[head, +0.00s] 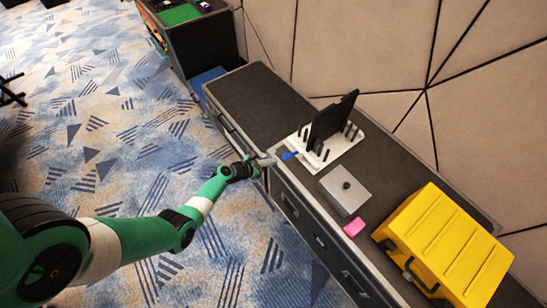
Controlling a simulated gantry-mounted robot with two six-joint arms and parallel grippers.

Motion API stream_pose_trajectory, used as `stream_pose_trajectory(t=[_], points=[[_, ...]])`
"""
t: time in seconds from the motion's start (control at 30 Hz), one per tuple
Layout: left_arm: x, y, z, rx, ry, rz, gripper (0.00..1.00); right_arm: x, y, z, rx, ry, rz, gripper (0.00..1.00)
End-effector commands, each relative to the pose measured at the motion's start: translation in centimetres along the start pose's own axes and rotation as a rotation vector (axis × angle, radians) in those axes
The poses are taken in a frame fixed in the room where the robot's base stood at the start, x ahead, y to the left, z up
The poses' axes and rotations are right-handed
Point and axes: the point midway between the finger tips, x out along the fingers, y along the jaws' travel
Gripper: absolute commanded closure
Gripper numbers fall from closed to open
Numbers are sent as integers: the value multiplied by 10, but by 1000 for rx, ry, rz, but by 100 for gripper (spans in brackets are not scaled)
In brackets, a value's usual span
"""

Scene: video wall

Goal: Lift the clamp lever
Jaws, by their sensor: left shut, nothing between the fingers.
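A white fixture (350,140) stands on the dark cabinet top, with several black posts and a black upright panel (331,119) on it. A small blue lever (289,155) sticks out at its left front corner. It looks low and near level, and its exact tilt is too small to tell. My left gripper (268,161) is shut and empty at the cabinet's front edge, just left of the blue lever. Its tips look close to the lever, but I cannot tell if they touch it. My right gripper is not in view.
A grey box with a black knob (346,188) sits right of the fixture. A pink block (354,227) lies near the front edge. A yellow case (445,247) stands further right. The cabinet top (252,100) is clear left of the fixture, and a panelled wall (370,45) rises behind.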

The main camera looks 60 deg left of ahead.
Motion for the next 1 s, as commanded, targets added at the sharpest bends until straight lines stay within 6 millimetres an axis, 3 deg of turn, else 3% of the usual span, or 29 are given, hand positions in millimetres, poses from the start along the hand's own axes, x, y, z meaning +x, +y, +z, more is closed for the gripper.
stream_pose_trajectory(t=[0.03, 0.27, 0.87, 0.93, 1.0], points=[[-11, -2, 9, -1, 2, -2, 100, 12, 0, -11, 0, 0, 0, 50], [-23, -6, 10, 4, 7, -11, 100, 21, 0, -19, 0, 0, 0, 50], [-22, -8, 7, 6, 9, -14, 100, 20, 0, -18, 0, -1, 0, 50], [-19, -16, 10, 16, 8, -31, 100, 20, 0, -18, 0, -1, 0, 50], [-10, -30, 27, 50, -12, -64, 100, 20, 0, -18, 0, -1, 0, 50]])
